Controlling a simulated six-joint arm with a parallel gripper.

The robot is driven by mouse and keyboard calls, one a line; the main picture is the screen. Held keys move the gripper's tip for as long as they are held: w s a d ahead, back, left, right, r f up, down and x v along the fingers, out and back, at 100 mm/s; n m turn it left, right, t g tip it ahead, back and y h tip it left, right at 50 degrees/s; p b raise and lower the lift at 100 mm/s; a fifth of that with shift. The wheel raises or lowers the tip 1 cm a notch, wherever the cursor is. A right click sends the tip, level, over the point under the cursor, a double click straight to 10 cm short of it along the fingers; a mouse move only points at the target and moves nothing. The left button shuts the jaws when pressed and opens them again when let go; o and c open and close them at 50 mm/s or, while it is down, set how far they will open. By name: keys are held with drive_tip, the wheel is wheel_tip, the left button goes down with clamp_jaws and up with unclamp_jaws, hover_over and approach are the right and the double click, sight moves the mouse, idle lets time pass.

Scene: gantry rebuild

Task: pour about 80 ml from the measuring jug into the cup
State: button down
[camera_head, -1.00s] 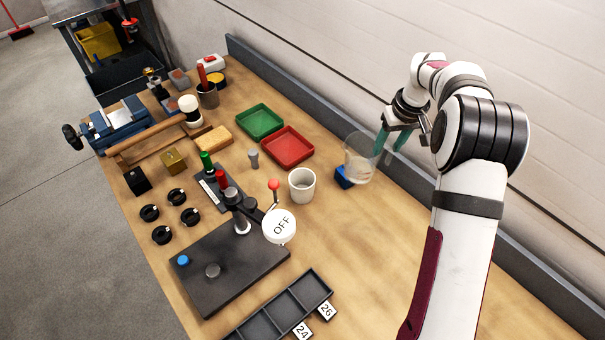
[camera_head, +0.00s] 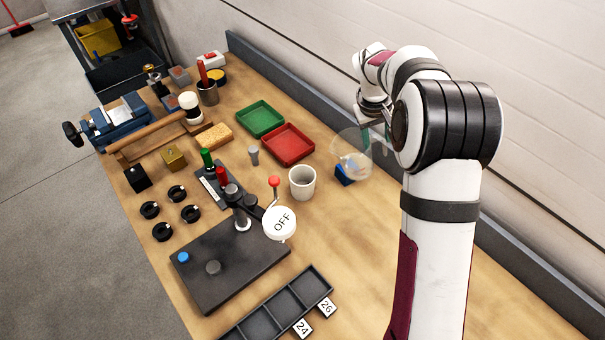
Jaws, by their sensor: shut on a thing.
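The clear measuring jug (camera_head: 349,146) is off the table, above a blue block and to the upper right of the cup. It is tilted, and its outline looks rounded. My gripper (camera_head: 369,136) is shut on the jug from its right side; the arm partly hides the grip. The liquid level in the jug is too faint to tell. The white cup (camera_head: 302,189) stands upright on the table, lower left of the jug and apart from it. I see no stream between jug and cup, and cannot tell what is in the cup.
The blue block (camera_head: 344,177) lies just below the jug. A red tray (camera_head: 288,158) and a green tray (camera_head: 260,134) lie left of it.

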sight(350, 136)
drive_tip(key=a+h, duration=0.1)
drive_tip(key=a+r+h, duration=0.1)
drive_tip(key=a, duration=0.1)
drive_tip(key=s+a+t+h, duration=0.1)
drive_tip(key=shift+s+a+r+h, duration=0.1)
drive_tip(key=shift+a+r+h, duration=0.2)
drive_tip(key=shift+a+r, duration=0.1)
drive_tip(key=shift+s+a+r+n+t+h, duration=0.15)
drive_tip(key=shift+a+r+t+h, duration=0.1)
drive_tip(key=shift+a+h, duration=0.4)
drive_tip(key=shift+s+a+r+n+t+h, duration=0.1)
drive_tip(key=shift+s+a+r+t+h, duration=0.15)
drive_tip(key=shift+a+h, duration=0.4)
drive_tip(key=shift+s+a+r+n+t+h, duration=0.1)
drive_tip(key=shift+a+r+n+t+h, duration=0.2)
drive_tip(key=shift+h, duration=0.6)
drive_tip(key=shift+a+r, duration=0.1)
drive_tip(key=shift+a, duration=0.05)
drive_tip(key=shift+s+a+r+h+b, duration=0.1)
drive_tip(key=shift+a+r+h+b, duration=0.2)
drive_tip(key=shift+a+h, duration=0.3)
